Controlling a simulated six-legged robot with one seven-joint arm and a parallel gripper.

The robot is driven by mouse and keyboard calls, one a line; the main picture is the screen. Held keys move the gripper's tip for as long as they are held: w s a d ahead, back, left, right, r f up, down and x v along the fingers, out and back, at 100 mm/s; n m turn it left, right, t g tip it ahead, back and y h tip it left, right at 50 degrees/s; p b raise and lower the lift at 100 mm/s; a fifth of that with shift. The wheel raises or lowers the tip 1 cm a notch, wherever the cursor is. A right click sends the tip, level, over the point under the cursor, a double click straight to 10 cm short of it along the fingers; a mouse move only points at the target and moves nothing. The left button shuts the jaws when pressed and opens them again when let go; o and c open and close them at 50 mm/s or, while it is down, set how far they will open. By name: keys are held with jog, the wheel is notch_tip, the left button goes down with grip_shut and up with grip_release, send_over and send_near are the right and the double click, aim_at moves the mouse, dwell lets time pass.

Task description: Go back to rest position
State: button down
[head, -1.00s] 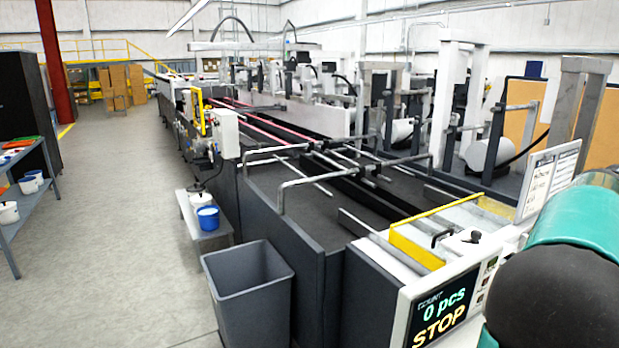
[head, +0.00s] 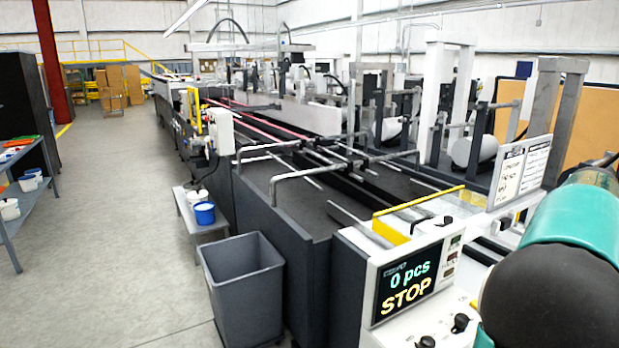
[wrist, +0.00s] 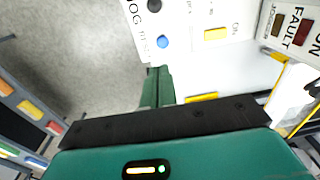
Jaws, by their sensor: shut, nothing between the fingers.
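My gripper (wrist: 158,74) shows in the wrist view as narrow green fingers, shut together and empty, beyond a black plate and a teal housing. Ahead of the fingertips is the machine's white control panel (wrist: 188,18), with a blue button (wrist: 162,42), a yellow button (wrist: 216,34) and a black knob (wrist: 154,5). I cannot tell exactly how far the fingers are from the panel. In the head view, a teal and black part of my arm fills the lower right, and the fingers are not visible there. The panel's display (head: 408,286) reads "0 pcs STOP".
The long folder gluer (head: 300,215) fills the middle and right. A grey bin (head: 243,285) and a low stand with a blue-and-white bucket (head: 204,213) stand along its left side. A shelf (head: 28,192) is at far left. The floor (head: 110,230) between is clear.

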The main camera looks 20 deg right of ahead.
jog(key=w+a+n+t, duration=0.1)
jog(key=w+a+n, duration=0.2)
jog(key=a, duration=0.7)
jog(key=w+a+r+n+t, duration=0.1)
jog(key=w+a+n, duration=0.2)
jog(key=a, duration=0.6)
jog(key=w+a+n+t, duration=0.1)
jog(key=w+a+n, duration=0.2)
jog(key=a, duration=0.7)
jog(key=s+a+f+n+t, duration=0.1)
jog(key=s+a+f+n, duration=0.1)
jog(key=a, duration=0.7)
jog(key=s+a+f+n+t, duration=0.1)
jog(key=s+a+f+n, duration=0.2)
jog(key=a, duration=0.7)
jog(key=shift+s+f+n, duration=0.3)
jog(key=shift+s+n, duration=0.65)
jog(key=shift+n, duration=0.15)
